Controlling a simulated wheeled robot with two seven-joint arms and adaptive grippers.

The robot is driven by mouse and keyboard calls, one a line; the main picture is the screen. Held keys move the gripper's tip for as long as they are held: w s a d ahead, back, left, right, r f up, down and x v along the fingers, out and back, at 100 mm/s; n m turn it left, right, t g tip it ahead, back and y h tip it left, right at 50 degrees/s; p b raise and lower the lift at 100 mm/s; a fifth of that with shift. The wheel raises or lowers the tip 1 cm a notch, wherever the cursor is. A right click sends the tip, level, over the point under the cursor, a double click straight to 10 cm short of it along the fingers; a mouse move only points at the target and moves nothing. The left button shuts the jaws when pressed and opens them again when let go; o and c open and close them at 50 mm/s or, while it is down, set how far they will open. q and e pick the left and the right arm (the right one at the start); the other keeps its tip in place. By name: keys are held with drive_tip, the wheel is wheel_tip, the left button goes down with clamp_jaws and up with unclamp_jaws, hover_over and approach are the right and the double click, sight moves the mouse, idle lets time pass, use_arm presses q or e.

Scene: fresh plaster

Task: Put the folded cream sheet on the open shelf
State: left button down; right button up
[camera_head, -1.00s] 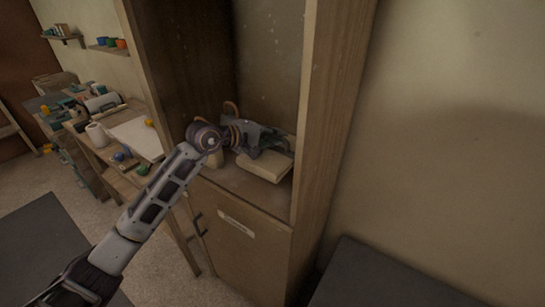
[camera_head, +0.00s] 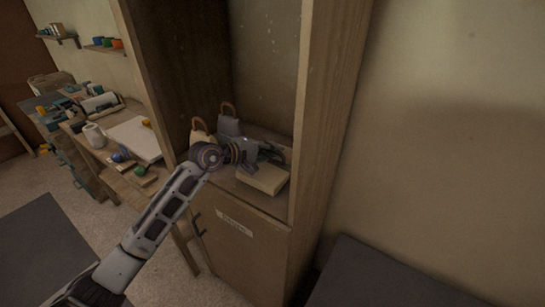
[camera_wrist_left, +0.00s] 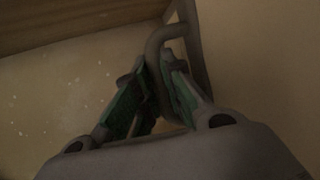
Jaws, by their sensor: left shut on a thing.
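The folded cream sheet (camera_head: 266,180) is a thick, flat slab inside the open shelf (camera_head: 226,185) of the tall wooden cabinet, near its front edge and right side. It looks level; I cannot tell whether its underside touches the shelf. My left gripper (camera_head: 272,158) reaches in from the left, just above the sheet, and is shut on it. The grip point is partly hidden in the head view. In the dark left wrist view, the green-padded fingers (camera_wrist_left: 153,95) close around something beside a grey loop (camera_wrist_left: 167,35). My right gripper is not in view.
Two bag-like items with brown handles, one cream (camera_head: 201,134) and one grey (camera_head: 229,125), stand behind and left of my gripper. The cabinet's right side panel (camera_head: 325,120) is close to the sheet. A cluttered workbench (camera_head: 120,183) stands left.

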use_arm(q)
drive_tip(key=shift+f, duration=1.2)
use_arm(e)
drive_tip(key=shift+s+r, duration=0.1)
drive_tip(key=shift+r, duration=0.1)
use_arm(q)
drive_tip(key=shift+f, duration=0.2)
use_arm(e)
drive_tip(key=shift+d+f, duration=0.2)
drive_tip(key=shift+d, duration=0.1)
use_arm(q)
drive_tip(key=c, duration=1.5)
unclamp_jaws()
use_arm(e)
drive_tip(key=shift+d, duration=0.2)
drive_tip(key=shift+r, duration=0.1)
use_arm(q)
drive_tip(key=shift+r, duration=0.1)
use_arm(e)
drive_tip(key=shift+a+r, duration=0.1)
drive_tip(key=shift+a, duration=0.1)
